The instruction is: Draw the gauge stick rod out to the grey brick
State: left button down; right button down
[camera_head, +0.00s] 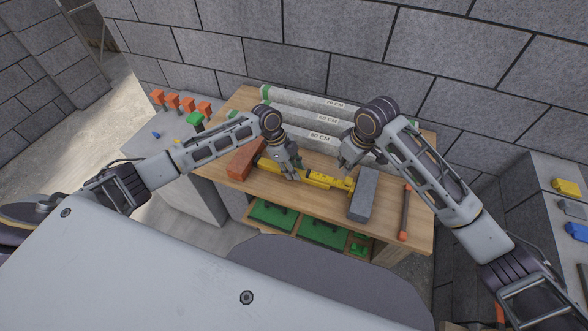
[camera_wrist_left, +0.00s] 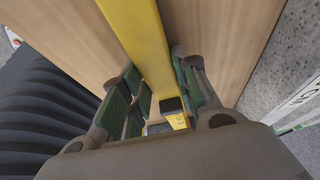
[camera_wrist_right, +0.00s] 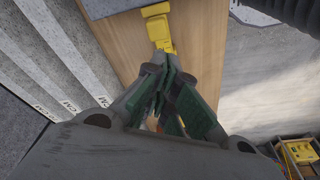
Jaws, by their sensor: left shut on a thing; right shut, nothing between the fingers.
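The yellow gauge stick (camera_head: 318,179) lies along the wooden table between a red brick (camera_head: 245,158) at its left end and the grey brick (camera_head: 363,194) at its right end. My left gripper (camera_head: 291,174) is shut on the stick's yellow body, which runs between its green pads in the left wrist view (camera_wrist_left: 143,40). My right gripper (camera_head: 347,163) is shut and empty, above the stick's right part. In the right wrist view, the stick's yellow end (camera_wrist_right: 160,30) shows just beyond the fingers (camera_wrist_right: 165,90), beside the grey brick (camera_wrist_right: 105,7). I cannot tell whether they touch.
Long grey bars with length labels (camera_head: 310,117) lie along the back of the table. A rod with orange ends (camera_head: 405,212) lies at the right. Green trays (camera_head: 272,214) sit on the shelf below. Side counters hold orange, green, yellow and blue pieces.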

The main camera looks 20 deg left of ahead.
pick_arm(q)
jog(key=shift+s+a+f, duration=0.2)
jog(key=shift+a+f, duration=0.1)
jog(key=shift+f, duration=0.15)
pick_arm(e)
jog(key=shift+v, duration=0.95)
jog(key=shift+w+a, duration=0.1)
jog(key=shift+a, duration=0.05)
pick_arm(q)
jog(key=c, duration=1.4)
grip_release()
jog(key=o, duration=0.4)
jog(key=shift+w, duration=0.1)
jog(key=shift+w+r, duration=0.1)
jog(key=shift+r, duration=0.05)
pick_arm(e)
jog(key=shift+w+a, duration=0.1)
pick_arm(q)
jog(key=shift+d+r, duration=0.1)
jog(key=shift+r, duration=0.05)
jog(key=shift+r, duration=0.25)
jog(key=v, duration=1.1)
jog(key=shift+a, duration=0.2)
